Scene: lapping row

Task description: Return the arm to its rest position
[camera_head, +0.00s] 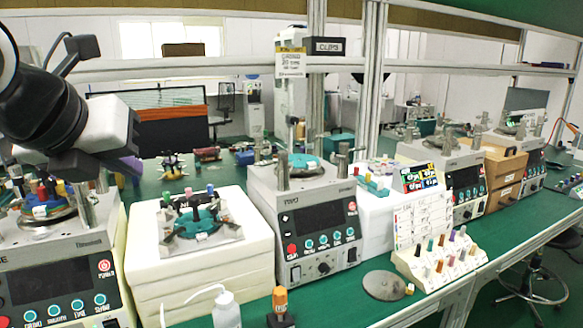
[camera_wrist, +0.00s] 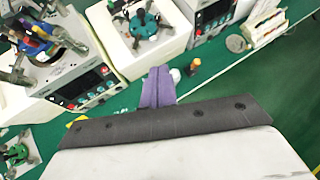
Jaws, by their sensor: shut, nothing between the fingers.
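My arm (camera_head: 50,105) comes in at the upper left of the head view, raised above the bench beside the leftmost lapping machine. My gripper (camera_wrist: 159,78) shows in the wrist view as two purple fingers pressed together with nothing between them. It points down over the green bench, in front of the machines and apart from them. In the head view the fingers are mostly hidden behind the dark wrist part, with a bit of purple at its right edge.
A lapping machine (camera_head: 62,269) stands below my arm. Right of it are a white block (camera_head: 200,277) carrying a fixture, another machine (camera_head: 320,229), a bottle (camera_head: 227,312) and a rack (camera_head: 440,265). Metal posts (camera_head: 371,80) rise behind. The bench's front strip (camera_wrist: 215,67) is fairly clear.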

